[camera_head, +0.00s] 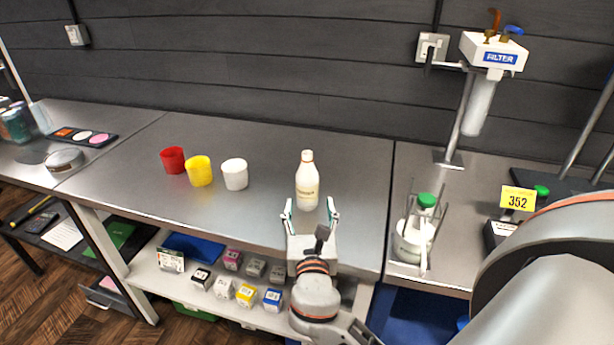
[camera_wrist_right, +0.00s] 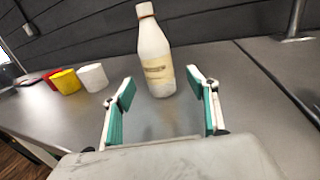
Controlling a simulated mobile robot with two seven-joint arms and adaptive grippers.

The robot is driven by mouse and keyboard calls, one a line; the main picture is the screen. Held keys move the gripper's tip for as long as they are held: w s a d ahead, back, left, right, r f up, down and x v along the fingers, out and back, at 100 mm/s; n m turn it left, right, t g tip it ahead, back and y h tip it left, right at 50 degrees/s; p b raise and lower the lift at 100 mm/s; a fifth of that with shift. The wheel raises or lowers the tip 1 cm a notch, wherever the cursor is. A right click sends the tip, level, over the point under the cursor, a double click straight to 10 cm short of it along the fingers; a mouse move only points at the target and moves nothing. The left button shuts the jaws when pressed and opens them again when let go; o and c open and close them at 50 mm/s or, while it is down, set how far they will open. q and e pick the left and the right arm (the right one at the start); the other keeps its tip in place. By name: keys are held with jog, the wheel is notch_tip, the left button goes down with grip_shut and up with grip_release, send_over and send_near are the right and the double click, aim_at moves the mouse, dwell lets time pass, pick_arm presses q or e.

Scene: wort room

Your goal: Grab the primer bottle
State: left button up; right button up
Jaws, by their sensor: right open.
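The primer bottle (camera_head: 307,183) is cream white with a tan label and a brownish cap. It stands upright on the steel table. My right gripper (camera_head: 310,212) is open and empty at the near side of the bottle, pointing at it. In the right wrist view the bottle (camera_wrist_right: 156,58) stands beyond the green-padded fingertips (camera_wrist_right: 162,85), a little left of the middle of the gap. The fingers appear apart from it. My left gripper is in neither view.
Red (camera_head: 173,160), yellow (camera_head: 199,171) and white (camera_head: 235,174) cups stand left of the bottle on the steel table (camera_head: 270,150). A white flask with a green cap (camera_head: 425,215) in a stand and a filter unit (camera_head: 490,55) are to the right. Small boxes fill the shelf below.

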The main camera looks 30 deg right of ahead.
aim_at(308, 194)
jog(key=shift+x, duration=3.85)
jog(key=shift+w+a, duration=0.1)
jog(key=shift+a, duration=0.1)
jog(key=shift+c, duration=0.3)
jog(key=c, duration=1.2)
jog(key=shift+c, duration=0.5)
jog(key=shift+r, duration=0.2)
